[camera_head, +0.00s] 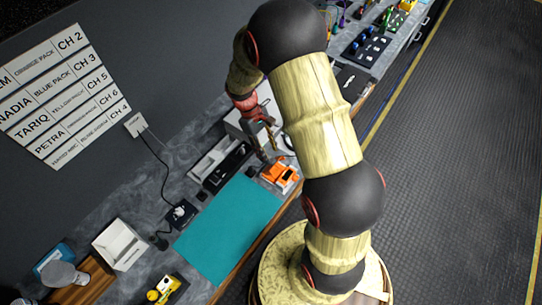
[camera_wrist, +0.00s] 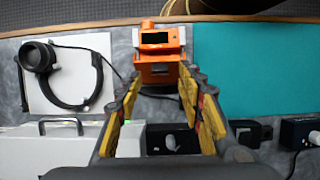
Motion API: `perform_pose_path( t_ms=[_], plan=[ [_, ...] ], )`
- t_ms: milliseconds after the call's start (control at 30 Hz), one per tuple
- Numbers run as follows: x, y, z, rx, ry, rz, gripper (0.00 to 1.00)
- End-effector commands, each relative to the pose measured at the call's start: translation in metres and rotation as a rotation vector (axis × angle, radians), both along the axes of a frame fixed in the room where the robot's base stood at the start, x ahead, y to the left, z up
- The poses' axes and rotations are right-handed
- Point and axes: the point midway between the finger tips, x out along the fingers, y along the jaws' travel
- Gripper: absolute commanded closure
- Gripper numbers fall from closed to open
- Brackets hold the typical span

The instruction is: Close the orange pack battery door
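The orange pack (camera_head: 280,175) sits on the counter beside the upper right corner of the teal mat. In the wrist view the orange pack (camera_wrist: 160,38) is at the top centre, with a dark display on its upper face. An orange flap-like part (camera_wrist: 156,73) on its near side looks like the battery door. I cannot tell how far open it is. My gripper (camera_wrist: 161,85) is open, its yellow-padded fingers spread with the fingertips just short of this part. Nothing is between the fingers. In the head view my gripper (camera_head: 265,140) hangs just above the pack.
A teal mat (camera_head: 230,230) lies beside the pack and is bare. A headset (camera_wrist: 70,65) on a white base is left of the pack in the wrist view. Dark devices (camera_wrist: 170,137) stand behind the fingers. A white holder (camera_head: 120,243) is at lower left.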

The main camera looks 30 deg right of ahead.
Motion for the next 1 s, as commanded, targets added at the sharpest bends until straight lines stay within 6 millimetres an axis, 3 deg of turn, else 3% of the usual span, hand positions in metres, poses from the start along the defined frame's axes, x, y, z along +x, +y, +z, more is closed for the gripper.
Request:
perform_pose_path(
  t_ms=[200,567,1000],
  plan=[
    [-0.01,-0.003,-0.024,0.001,0.001,0.001,0.62],
    [-0.011,-0.004,-0.029,0.001,-0.001,0.002,0.62],
    [-0.011,-0.004,-0.029,0.001,-0.001,0.002,0.87]
  ],
)
